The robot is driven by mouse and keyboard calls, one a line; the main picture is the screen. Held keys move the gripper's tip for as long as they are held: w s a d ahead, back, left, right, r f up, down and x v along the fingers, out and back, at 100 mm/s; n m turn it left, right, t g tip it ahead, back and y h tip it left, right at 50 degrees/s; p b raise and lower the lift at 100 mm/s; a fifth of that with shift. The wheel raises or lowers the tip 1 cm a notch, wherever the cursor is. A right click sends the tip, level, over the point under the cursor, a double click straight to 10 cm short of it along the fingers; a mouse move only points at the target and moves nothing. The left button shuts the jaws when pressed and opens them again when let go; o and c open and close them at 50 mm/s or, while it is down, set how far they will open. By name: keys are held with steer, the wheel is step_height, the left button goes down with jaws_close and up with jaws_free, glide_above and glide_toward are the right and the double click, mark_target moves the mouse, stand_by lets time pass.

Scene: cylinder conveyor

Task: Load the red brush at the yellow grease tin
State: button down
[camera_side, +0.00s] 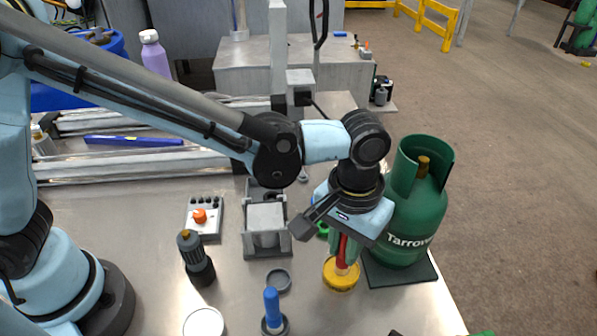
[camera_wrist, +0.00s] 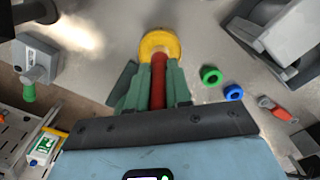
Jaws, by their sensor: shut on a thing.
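The yellow grease tin (camera_side: 341,276) stands on the metal table directly below, and the brush's lower end is at or in the tin's opening. In the wrist view the tin's yellow rim (camera_wrist: 147,37) shows just beyond the brush. The bristles are hidden, so I cannot tell how deep they are.
A green gas cylinder (camera_side: 411,215) stands on a dark plate close right of the tin. A blue-handled brush (camera_side: 272,306) stands in a holder at front left. A grey fixture (camera_side: 265,222) and a control box with an orange knob (camera_side: 201,216) are behind left. Green and blue rings (camera_wrist: 233,92) lie nearby.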

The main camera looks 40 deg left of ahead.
stand_by(0.4)
steer(key=shift+r, duration=3.45)
